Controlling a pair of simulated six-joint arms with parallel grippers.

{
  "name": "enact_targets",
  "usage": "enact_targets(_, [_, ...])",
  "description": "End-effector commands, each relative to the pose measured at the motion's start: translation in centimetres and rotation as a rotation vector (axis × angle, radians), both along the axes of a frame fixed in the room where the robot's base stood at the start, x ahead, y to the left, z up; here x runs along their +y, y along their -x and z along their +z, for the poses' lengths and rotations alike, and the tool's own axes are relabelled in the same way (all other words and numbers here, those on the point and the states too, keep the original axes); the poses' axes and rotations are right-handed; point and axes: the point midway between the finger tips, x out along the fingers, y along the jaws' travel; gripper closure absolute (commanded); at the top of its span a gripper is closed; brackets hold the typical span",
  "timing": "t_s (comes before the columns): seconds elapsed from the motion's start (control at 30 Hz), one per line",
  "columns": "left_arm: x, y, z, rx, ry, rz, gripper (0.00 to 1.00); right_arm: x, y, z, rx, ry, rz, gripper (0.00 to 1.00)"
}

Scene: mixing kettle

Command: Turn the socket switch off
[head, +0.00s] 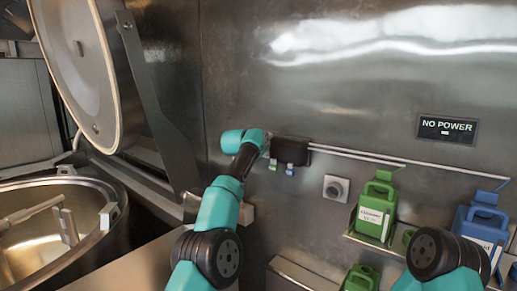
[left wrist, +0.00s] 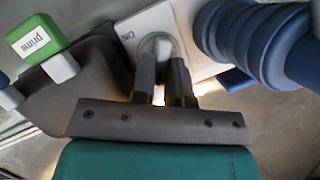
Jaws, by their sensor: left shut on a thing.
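The fingers partly cover the knob. In the head view my left arm's teal wrist stands by the steel wall, left of a dark box (head: 291,150), and I cannot make out the fingers or the switch there. My right arm is at the lower right; its gripper is out of view.
A blue ribbed part (left wrist: 250,40) sits close right of the fingers, and a green block marked "prime" (left wrist: 38,38) is at left. In the head view a "NO POWER" sign (head: 447,129), a green canister (head: 375,210), a blue canister (head: 482,228) and an open kettle (head: 60,235) show.

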Motion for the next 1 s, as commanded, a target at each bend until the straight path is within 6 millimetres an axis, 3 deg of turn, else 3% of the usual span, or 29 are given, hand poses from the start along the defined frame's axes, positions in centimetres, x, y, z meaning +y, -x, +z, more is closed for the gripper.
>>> enact_targets(0.17, [-0.05,0.03,-0.12,0.005,-0.001,-0.001,1.0,0.0,0.0,0.0,0.0,0.0,0.0,0.57])
enact_targets(0.2, [-0.06,0.02,-0.12,0.005,-0.002,-0.001,0.83,0.0,0.0,0.0,0.0,0.0,0.0,0.57])
enact_targets(0.3, [-0.08,0.03,-0.14,0.005,-0.001,-0.001,0.74,0.0,0.0,0.0,0.0,0.0,0.0,0.57])
enact_targets(1.0, [0.28,0.53,0.51,0.004,-0.002,0.002,0.74,0.0,0.0,0.0,0.0,0.0,0.0,0.57])
